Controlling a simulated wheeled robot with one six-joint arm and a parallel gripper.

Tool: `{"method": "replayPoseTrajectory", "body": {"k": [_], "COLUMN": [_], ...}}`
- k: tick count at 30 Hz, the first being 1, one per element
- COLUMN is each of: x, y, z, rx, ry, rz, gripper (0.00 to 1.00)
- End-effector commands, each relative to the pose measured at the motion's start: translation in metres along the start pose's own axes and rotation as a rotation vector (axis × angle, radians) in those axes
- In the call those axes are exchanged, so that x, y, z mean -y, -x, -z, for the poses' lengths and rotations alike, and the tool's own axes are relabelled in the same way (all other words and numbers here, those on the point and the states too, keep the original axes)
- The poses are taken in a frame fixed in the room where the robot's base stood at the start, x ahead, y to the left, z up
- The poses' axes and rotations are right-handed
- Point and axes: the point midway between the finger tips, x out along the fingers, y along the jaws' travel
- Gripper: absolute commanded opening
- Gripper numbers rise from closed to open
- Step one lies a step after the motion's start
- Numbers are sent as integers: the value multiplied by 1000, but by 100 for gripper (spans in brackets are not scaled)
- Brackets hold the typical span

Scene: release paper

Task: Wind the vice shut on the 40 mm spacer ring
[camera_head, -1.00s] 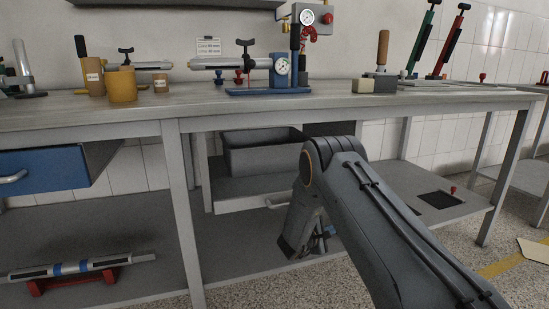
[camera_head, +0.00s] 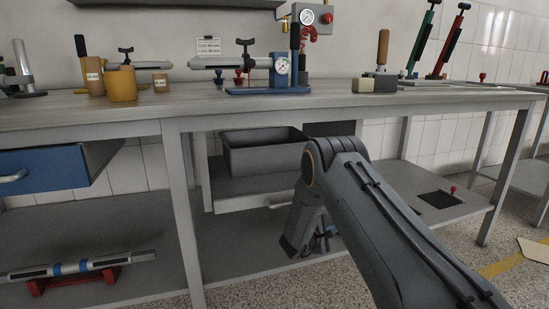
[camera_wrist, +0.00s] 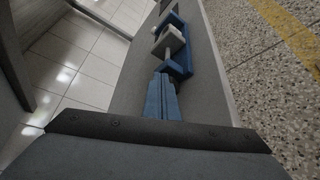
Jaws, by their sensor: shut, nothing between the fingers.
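My gripper (camera_wrist: 161,76) shows in the wrist view as two blue fingers closed together, with nothing between them. Beyond the fingertips is a small vice (camera_wrist: 183,66) with a blue frame, a pale grey block and a thin rod. It lies on a grey shelf, near the shelf's edge. The fingertips look close to the vice, but I cannot tell whether they touch. In the head view a bit of blue (camera_head: 329,232) shows beside the end of my arm over the lower shelf; my fingers are hidden there. I cannot make out the spacer ring.
The lower shelf (camera_head: 240,255) has a grey bin (camera_head: 262,158) above it and a rod on a red stand (camera_head: 85,268) at left. The bench (camera_head: 430,98) above holds a blue gauge fixture (camera_head: 283,70), tan cylinders (camera_head: 94,80) and a two-tone block (camera_head: 374,85). Speckled floor lies in front.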

Motion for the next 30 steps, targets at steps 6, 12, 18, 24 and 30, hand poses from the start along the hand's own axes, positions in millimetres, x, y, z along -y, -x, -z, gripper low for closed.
{"method": "replayPoseTrajectory", "body": {"k": [6, 12, 18, 24, 30], "x": [2, 7, 12, 17, 23], "y": [0, 1, 2, 2, 1], "z": [0, -1, -2, -2, -2], "rx": [-3, -3, -3, -2, -1], "ry": [1, 2, 1, 0, 1], "rz": [1, 1, 1, 0, 0], "gripper": [0, 0, 0, 0, 0]}}
